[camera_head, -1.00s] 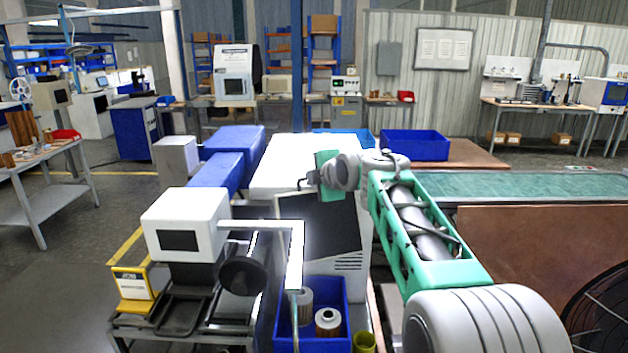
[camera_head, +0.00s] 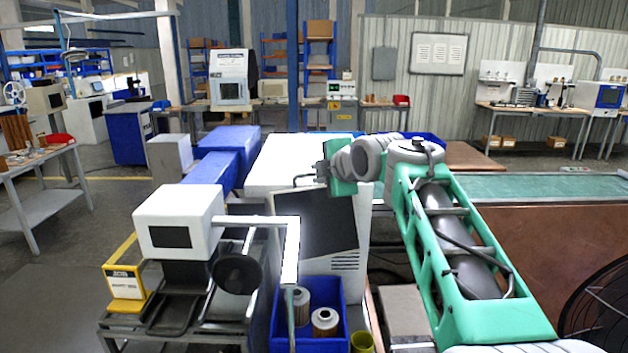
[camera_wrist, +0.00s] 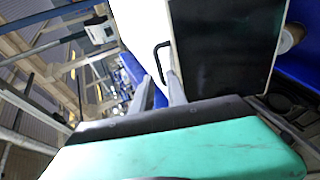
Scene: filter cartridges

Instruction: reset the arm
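My gripper (camera_head: 322,172) is at the end of my green and grey arm, above the white machine (camera_head: 285,160) with the black panel (camera_head: 318,222). In the wrist view, two grey fingers (camera_wrist: 163,92) stand a little apart beyond the green gripper body, with nothing seen between them. A thin black handle-like bar (camera_wrist: 157,62) lies just beyond the fingers, beside the white machine and its black panel (camera_wrist: 225,45). I cannot tell whether the fingers touch the bar.
A blue bin (camera_head: 338,318) holds filter cartridges (camera_head: 325,321) in front of the machine, with a yellow cup (camera_head: 362,343) beside it. A white box-shaped device (camera_head: 178,220) stands at left. A green conveyor (camera_head: 545,186) runs at right.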

